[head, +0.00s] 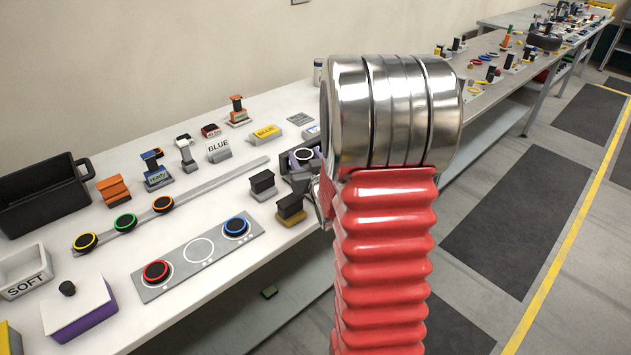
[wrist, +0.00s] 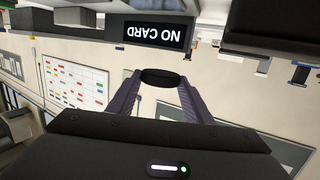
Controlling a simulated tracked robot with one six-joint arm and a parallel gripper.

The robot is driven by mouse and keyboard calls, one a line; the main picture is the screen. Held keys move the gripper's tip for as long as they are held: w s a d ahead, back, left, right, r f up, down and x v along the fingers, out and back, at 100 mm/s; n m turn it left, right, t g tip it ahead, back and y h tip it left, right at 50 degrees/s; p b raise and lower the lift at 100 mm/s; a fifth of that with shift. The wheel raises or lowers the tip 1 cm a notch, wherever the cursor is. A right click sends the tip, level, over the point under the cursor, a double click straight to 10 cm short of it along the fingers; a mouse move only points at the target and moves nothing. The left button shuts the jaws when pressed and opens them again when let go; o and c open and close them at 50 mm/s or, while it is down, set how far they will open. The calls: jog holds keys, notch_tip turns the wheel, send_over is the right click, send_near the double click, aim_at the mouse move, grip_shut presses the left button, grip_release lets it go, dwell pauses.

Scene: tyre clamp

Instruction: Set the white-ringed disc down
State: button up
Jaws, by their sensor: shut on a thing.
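The white-ringed disc (head: 304,154) shows in the head view just left of my thick red and chrome arm. My gripper (wrist: 160,77) is shut on a black disc (wrist: 160,76) in the wrist view, its two purple-grey fingers on either side of it. In that view the disc is edge-on and its white ring cannot be made out. The grey plate (head: 217,249) on the bench carries a red-ringed disc (head: 156,271), a bare white circle (head: 198,250) and a blue-ringed disc (head: 236,227). My arm hides part of the gripper in the head view.
A strip with yellow (head: 85,241), green (head: 125,222) and orange (head: 162,203) ringed discs lies behind the plate. Black-topped blocks (head: 262,184) stand right of it. A black bin (head: 42,197), a SOFT box (head: 25,274) and a purple-sided box (head: 80,312) are left.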

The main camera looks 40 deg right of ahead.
jog(key=d, duration=0.2)
jog(key=s+d, duration=0.1)
jog(key=shift+d+r+n+y, duration=0.25)
jog(key=shift+d+n+y, duration=0.05)
jog(key=shift+y, duration=0.1)
jog(key=shift+f, duration=2.9)
jog(key=shift+f, duration=0.1)
jog(key=shift+f, duration=1.8)
jog(key=shift+f, duration=0.15)
